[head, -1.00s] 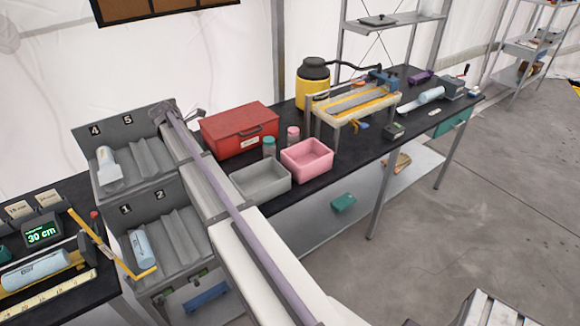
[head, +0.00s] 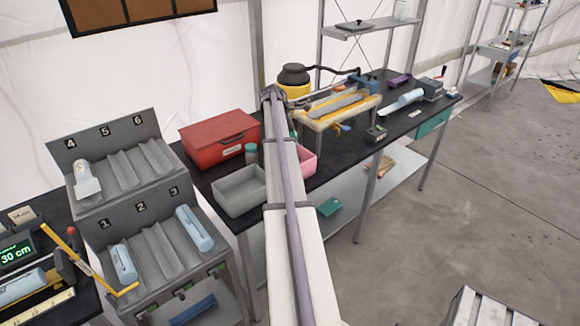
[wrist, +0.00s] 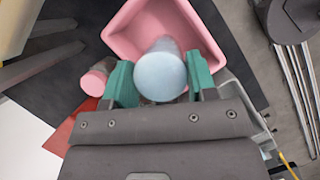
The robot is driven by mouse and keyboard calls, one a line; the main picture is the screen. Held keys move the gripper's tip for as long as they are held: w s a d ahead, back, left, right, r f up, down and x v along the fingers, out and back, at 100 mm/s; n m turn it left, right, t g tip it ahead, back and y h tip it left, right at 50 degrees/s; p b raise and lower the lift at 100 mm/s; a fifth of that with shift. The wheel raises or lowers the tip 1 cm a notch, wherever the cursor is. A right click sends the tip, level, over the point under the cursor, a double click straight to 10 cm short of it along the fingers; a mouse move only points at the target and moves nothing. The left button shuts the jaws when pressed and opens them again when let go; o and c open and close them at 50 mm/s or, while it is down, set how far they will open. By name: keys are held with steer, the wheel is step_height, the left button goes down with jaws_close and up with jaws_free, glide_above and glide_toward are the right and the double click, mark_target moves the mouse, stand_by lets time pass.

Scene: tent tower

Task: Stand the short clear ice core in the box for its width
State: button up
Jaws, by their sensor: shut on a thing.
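My gripper (wrist: 160,82) shows in the wrist view with its teal fingers shut on a pale blue ice core (wrist: 160,72), seen end-on between them. The core's round end faces the camera, and its far end lies over the pink box (wrist: 124,38). I cannot tell its height above the box floor. In the head view the pink box (head: 309,162) is partly hidden behind my arm. The grey box (head: 240,191) beside it looks empty.
A red case (head: 220,140) and a teal-lidded jar (head: 251,153) stand by the boxes. A pink-lidded jar (wrist: 96,80) is close to the gripper. The numbered rack (head: 150,245) at left holds several cores. A yellow-topped stand (head: 340,108) is behind.

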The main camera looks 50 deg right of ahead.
step_height(320, 180, down, 9)
steer(key=b, duration=0.7)
jaws_close()
steer(key=o, duration=1.4)
jaws_free()
steer(key=shift+r, duration=0.1)
steer(key=shift+r+p, duration=0.35)
steer(key=p+v, duration=1)
steer(key=v, duration=0.1)
steer(key=shift+w+a+r+p, duration=0.15)
steer(key=shift+w+r+p, duration=0.1)
steer(key=shift+p, duration=0.1)
